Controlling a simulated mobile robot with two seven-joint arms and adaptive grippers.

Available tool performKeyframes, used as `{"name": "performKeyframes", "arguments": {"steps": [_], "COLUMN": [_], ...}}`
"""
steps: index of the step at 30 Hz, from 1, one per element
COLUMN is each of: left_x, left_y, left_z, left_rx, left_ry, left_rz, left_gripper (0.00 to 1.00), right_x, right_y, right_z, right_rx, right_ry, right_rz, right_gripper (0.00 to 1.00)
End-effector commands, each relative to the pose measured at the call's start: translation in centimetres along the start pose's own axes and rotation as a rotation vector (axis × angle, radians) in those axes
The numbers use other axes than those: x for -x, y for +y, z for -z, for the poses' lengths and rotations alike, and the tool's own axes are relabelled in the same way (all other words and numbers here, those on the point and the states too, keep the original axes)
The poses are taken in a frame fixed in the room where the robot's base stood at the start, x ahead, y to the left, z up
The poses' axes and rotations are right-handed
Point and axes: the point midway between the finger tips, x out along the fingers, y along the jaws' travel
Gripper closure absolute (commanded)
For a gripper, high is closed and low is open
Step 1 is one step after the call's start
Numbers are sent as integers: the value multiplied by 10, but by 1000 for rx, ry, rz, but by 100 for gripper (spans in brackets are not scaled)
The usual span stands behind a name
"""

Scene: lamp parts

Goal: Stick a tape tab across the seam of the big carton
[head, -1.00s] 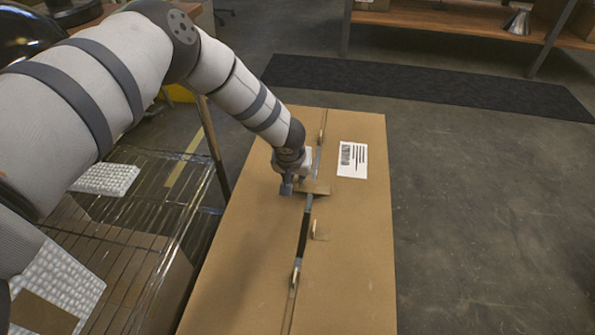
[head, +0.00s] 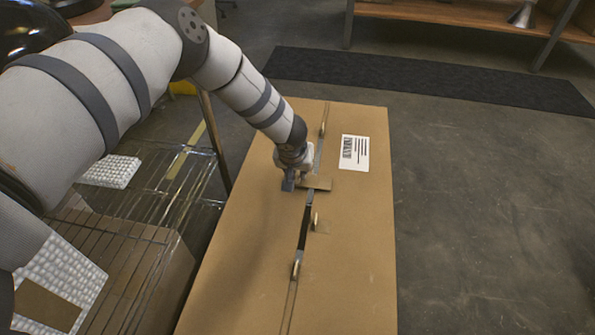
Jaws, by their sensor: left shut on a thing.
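The big carton (head: 345,255) lies below me with its long top face up. Its seam (head: 292,290) runs lengthwise down the middle, with a dark gap (head: 304,228) in the near half. My left gripper (head: 298,182) is low over the seam, shut on a tan tape tab (head: 317,184). The tab reaches across the seam to the right. I cannot tell whether it touches the carton top. The fingertips are partly hidden by the gripper's own body. My right gripper is not in view.
A white label (head: 354,153) is on the carton's far right. A wire rack (head: 150,215) with white textured packs (head: 110,171) stands at left. The floor at right is clear.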

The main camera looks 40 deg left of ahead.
Motion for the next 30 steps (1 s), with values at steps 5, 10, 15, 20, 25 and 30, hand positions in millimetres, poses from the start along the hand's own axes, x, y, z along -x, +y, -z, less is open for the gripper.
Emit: {"name": "performKeyframes", "arguments": {"steps": [5,10,15,20,25,30], "left_x": [-2,-4,-6,-8,-10,-10], "left_y": [0,0,0,0,0,0], "left_z": [-1,-2,-2,-3,-4,-4], "left_rx": [0,0,0,0,0,0], "left_ry": [0,0,0,0,-1,-1], "left_rz": [1,1,1,1,1,0], "left_gripper": [99,99,99,99,99,99], "right_x": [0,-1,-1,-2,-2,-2], "right_y": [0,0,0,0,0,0], "right_z": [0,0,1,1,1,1], "right_rx": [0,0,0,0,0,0], "right_ry": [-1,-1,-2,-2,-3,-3], "right_rz": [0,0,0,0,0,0], "right_gripper": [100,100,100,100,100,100]}}
